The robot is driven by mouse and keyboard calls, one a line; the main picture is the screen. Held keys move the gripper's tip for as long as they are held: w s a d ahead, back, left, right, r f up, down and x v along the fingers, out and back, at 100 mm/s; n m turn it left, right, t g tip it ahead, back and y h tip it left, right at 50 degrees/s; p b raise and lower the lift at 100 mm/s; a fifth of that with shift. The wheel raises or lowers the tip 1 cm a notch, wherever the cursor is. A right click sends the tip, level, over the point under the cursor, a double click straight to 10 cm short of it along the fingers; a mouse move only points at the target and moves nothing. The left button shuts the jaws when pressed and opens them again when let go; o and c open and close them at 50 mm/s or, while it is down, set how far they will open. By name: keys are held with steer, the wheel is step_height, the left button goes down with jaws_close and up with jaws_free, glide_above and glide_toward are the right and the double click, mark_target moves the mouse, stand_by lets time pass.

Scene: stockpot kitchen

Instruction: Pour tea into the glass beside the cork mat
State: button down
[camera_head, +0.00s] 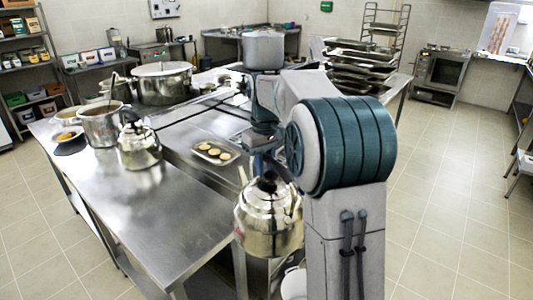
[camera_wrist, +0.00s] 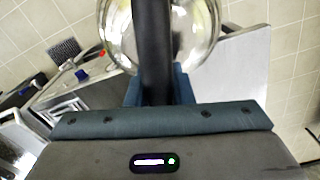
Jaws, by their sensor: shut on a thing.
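A shiny steel kettle (camera_head: 268,222) hangs from my gripper (camera_head: 266,172), off the front right edge of the steel table. My gripper is shut on its dark handle. In the wrist view the handle (camera_wrist: 153,45) runs between the fingers (camera_wrist: 155,88), with the round steel body (camera_wrist: 122,30) behind it. The kettle looks roughly upright. A second steel kettle (camera_head: 139,150) stands on the table at the left. I cannot make out the glass or the cork mat in either view; my arm hides part of the scene.
The steel table (camera_head: 150,210) is bare at its front. A tray of round pieces (camera_head: 215,153) lies near its middle. Stacked trays (camera_head: 358,62) stand behind my arm.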

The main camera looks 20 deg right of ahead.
mark_target(256, 245)
steer(key=s+a+f+m, duration=0.1)
steer(key=s+f, duration=0.1)
steer(key=f, duration=0.5)
steer(key=s+a+f+m, duration=0.1)
steer(key=s+a+f, duration=0.1)
steer(key=f, duration=0.6)
steer(key=s+a+f+m, duration=0.1)
steer(key=s+a+f, duration=0.1)
steer(key=f, duration=0.6)
steer(key=shift+s+f+m, duration=0.2)
steer(key=shift+m, duration=0.1)
steer(key=shift+w+r, duration=0.1)
